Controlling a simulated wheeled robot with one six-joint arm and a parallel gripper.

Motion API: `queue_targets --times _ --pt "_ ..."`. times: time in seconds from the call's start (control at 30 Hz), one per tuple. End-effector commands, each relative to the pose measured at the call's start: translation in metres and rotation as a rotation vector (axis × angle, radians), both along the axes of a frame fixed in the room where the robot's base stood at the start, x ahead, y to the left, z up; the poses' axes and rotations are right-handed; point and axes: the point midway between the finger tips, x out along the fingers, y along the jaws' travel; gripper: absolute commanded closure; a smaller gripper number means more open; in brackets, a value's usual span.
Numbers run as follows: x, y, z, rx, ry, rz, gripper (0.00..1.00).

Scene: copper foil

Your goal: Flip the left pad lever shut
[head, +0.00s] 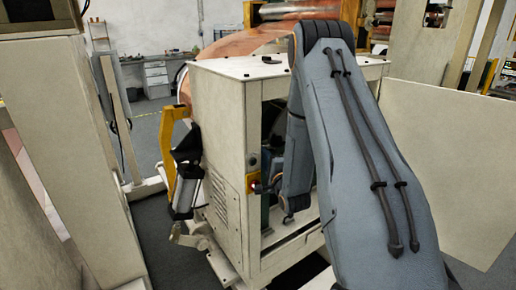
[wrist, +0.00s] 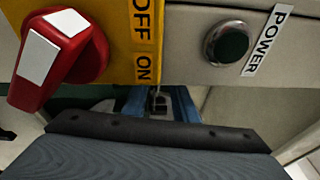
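I cannot pick out the left pad lever for certain in either view. In the wrist view a red rotary switch (wrist: 72,52) with a white-marked handle sits at the upper left, on a yellow plate (wrist: 145,15) labelled OFF and ON. The same red switch (head: 253,184) shows very small on the cabinet in the head view. My gripper (head: 268,187) is low at the front of the cabinet, close beside that switch and partly hidden by my arm. Its fingers are too small and dark to tell whether they are open or shut.
A dark round button (wrist: 229,43) labelled POWER is right of the switch. The beige cabinet (head: 219,150) has an open front. A yellow arm (head: 170,140) and black-and-silver cylinder (head: 186,185) stand left of it. A pale panel (head: 455,160) stands at right.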

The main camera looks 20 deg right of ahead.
Motion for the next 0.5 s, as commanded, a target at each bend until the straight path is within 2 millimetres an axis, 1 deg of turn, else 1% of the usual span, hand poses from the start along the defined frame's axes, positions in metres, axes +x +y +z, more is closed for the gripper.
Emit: queue_targets --times 0.03,0.1,0.3,0.5 --pt "0.006 -0.007 0.002 -0.001 -0.001 -0.009 0.74" --pt "0.016 -0.013 0.002 -0.001 -0.001 -0.015 0.74" --pt "0.042 -0.016 0.003 0.001 -0.001 -0.018 0.74" --pt "0.053 -0.015 0.002 0.001 0.001 -0.016 0.74"
